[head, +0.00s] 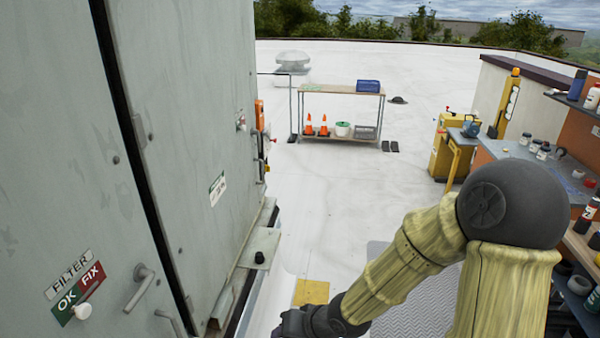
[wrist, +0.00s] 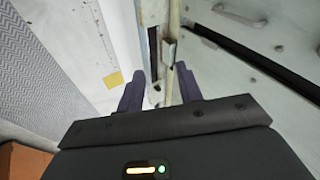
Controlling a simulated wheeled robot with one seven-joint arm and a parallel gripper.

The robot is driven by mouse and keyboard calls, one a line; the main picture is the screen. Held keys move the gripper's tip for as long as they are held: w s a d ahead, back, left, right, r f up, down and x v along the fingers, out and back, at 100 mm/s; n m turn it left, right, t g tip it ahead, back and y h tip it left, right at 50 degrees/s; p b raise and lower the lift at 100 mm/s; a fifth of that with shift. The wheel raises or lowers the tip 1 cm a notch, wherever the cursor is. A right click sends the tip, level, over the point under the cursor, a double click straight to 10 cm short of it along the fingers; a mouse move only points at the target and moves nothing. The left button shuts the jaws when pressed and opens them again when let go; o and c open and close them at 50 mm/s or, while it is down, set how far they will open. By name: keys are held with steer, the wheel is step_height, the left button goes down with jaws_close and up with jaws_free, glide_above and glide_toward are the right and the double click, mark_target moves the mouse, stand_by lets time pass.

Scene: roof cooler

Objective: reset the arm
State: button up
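My arm runs from the lower right of the head view down to the lower middle, with a bend at its dark round joint. Its dark wrist end (head: 300,322) is low at the bottom edge, beside the grey cabinet (head: 180,130), and the fingers are not clear there. In the wrist view my gripper (wrist: 160,88) has its two purple-grey fingers apart, with nothing held between them. The cabinet's edge strip (wrist: 172,55) shows beyond the gap between the fingers; I cannot tell whether they touch it.
The cabinet front has handles (head: 139,288) and a filter OK/FIX label (head: 76,292). A shelf cart (head: 340,91) with orange cones stands far back. A workbench (head: 505,150) with bottles and jars is on the right. The white roof floor (head: 340,195) between is mostly clear.

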steer(key=s+d+r+h+b, duration=0.1)
steer(key=s+d+h, duration=0.1)
steer(key=d, duration=0.7)
steer(key=s+d+r+g+h+b, duration=0.1)
steer(key=s+d+h, duration=0.2)
steer(key=d, duration=0.5)
steer(key=shift+d+h+b, duration=0.4)
steer(key=shift+h, duration=0.3)
steer(key=shift+s+r, duration=0.1)
